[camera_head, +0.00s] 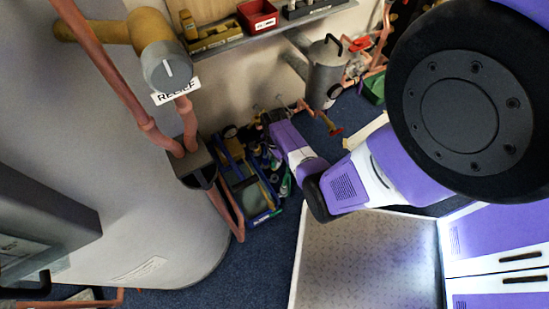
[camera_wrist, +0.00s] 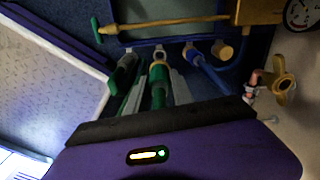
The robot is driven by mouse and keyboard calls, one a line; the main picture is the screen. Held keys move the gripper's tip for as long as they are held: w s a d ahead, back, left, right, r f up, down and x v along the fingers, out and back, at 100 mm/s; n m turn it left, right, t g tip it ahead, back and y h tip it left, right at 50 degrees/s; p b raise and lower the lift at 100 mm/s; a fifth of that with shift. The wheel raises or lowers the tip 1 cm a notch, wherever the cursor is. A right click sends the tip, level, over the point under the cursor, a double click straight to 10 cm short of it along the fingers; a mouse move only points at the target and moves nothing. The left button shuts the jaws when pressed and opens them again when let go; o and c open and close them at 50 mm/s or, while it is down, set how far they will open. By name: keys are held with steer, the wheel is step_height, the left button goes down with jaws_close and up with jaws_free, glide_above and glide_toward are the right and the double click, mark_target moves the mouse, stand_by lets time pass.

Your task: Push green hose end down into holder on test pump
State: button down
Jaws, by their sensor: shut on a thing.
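In the wrist view, my gripper (camera_wrist: 158,82) has its two grey fingers on either side of a green hose end (camera_wrist: 158,72) with a yellowish collar. The hose end points away from my wrist, toward the blue test pump (camera_wrist: 185,42). Whether its tip is inside a holder or just short of it I cannot tell. A row of fittings lies beside it: a grey-green one (camera_wrist: 125,66) to the left, a blue hose (camera_wrist: 205,68) and a yellow fitting (camera_wrist: 222,50) to the right. In the head view, the pump (camera_head: 238,165) is partly hidden and my fingertips are too small to make out.
A brass valve (camera_wrist: 282,82) is at the right. In the head view, a grey tank (camera_head: 180,225) with copper pipes stands left, and a shelf (camera_head: 285,25) is above.

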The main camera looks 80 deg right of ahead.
steer(key=shift+f+b, duration=2.3)
steer(key=shift+f, duration=0.85)
steer(key=shift+f, duration=0.2)
steer(key=shift+f+b, duration=1.2)
steer(key=shift+f+b, duration=0.55)
steer(key=shift+f, duration=0.25)
steer(key=c, duration=1)
jaws_free()
